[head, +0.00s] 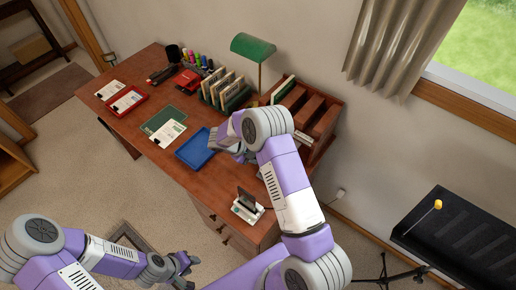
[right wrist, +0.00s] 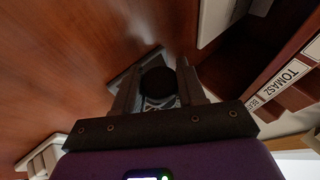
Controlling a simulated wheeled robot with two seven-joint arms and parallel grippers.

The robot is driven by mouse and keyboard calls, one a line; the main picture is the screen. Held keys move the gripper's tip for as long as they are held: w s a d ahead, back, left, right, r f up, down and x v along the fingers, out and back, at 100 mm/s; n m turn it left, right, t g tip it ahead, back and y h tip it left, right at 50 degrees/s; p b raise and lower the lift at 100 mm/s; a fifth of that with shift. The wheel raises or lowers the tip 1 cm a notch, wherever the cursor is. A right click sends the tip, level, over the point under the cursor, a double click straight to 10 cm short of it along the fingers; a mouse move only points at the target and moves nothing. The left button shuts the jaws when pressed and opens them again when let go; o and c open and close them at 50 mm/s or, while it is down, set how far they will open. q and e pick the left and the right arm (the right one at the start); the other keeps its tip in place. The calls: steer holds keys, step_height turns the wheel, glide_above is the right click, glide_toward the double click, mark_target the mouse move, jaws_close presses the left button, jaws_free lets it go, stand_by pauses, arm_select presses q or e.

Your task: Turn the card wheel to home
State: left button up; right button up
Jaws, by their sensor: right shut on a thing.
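My right gripper (right wrist: 157,88) is shut on a dark round knob (right wrist: 158,82), with one finger on each side of it. The knob, which looks like part of the card wheel, stands over a grey base (right wrist: 122,78). The rest of the wheel and any home mark are hidden by the gripper. In the head view my right arm reaches down over the desk and hides this spot. My left gripper (head: 185,263) appears open and empty, low over the floor in front of the desk.
A wooden sorter (head: 318,112) with name labels stands close to the right gripper. A blue tray (head: 195,148), green-lamp shade (head: 253,47), card rack (head: 222,92) and red tray (head: 127,101) are on the desk (head: 150,75). A small white stand (head: 246,208) sits near its front right.

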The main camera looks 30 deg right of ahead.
steer(key=g+y+p, duration=0.1)
steer(key=y+p, duration=0.2)
steer(key=p, duration=0.1)
steer(key=shift+r+n, duration=0.2)
steer(key=shift+n, duration=0.2)
steer(key=shift+f+n+g+y+p, duration=0.15)
steer(key=shift+n+g+y+p, duration=0.25)
steer(key=shift+y+p, duration=0.85)
steer(key=shift+y+b, duration=0.35)
steer(key=shift+y, duration=0.1)
steer(key=o, duration=1)
steer(key=v, duration=0.7)
steer(key=shift+w+r, duration=0.2)
steer(key=shift+w, duration=0.05)
